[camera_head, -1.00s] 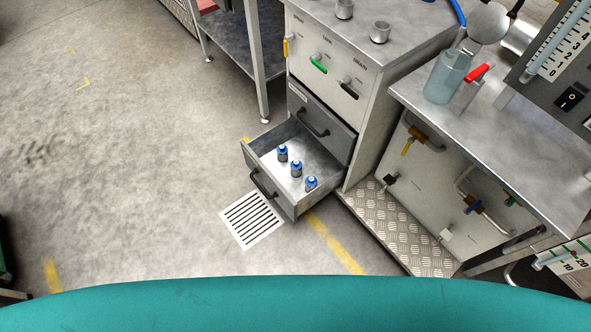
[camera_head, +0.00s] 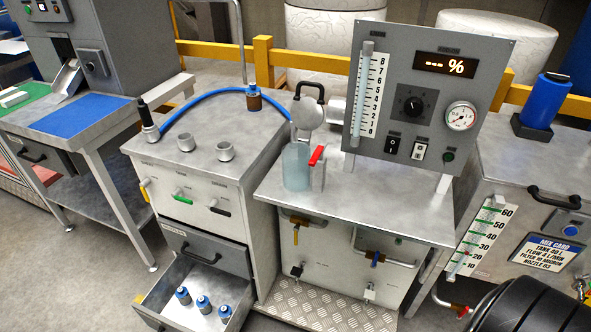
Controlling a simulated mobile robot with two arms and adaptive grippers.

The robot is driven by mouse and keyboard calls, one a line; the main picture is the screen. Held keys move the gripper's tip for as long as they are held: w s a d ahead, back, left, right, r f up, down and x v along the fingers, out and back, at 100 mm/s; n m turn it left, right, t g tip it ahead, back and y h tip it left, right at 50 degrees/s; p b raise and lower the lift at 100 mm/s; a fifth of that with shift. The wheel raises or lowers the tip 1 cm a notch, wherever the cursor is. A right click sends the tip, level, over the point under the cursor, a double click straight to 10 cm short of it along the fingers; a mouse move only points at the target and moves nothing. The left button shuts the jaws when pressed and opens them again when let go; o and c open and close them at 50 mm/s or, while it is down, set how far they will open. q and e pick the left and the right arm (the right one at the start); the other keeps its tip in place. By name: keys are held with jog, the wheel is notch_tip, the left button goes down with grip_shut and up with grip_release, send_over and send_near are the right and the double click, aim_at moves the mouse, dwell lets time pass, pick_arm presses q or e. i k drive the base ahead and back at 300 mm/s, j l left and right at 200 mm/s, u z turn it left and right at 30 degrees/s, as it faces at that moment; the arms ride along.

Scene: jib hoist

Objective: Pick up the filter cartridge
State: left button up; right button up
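Three small bottle-like pieces with blue tops and grey bodies stand in an open drawer (camera_head: 152,304) at the lower left: a left one (camera_head: 183,295), a middle one (camera_head: 204,304) and a right one (camera_head: 225,313). A similar brown piece with a blue top (camera_head: 254,98) stands on the cabinet top. A larger blue cylinder (camera_head: 545,100) stands upright in a black base at the right. I cannot tell by label which of these is the filter cartridge. Neither of my grippers is in view.
The grey cabinet (camera_head: 205,160) carries metal cups and a blue hose (camera_head: 190,101). Beside it, a bench (camera_head: 370,205) holds a clear vessel (camera_head: 296,167) and a gauge panel (camera_head: 425,95). A mix card (camera_head: 551,255) reads "FILTER 10 MICRON". Floor is clear at lower left.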

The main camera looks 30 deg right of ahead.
aim_at(202, 303)
jog(key=z, duration=0.3)
jog(key=i+j+z, duration=0.15)
jog(key=j+z, duration=0.15)
jog(key=i+j+z, duration=0.15)
jog(key=j+z, duration=0.15)
jog(key=i+j+z, duration=0.1)
jog(key=j+z, duration=0.2)
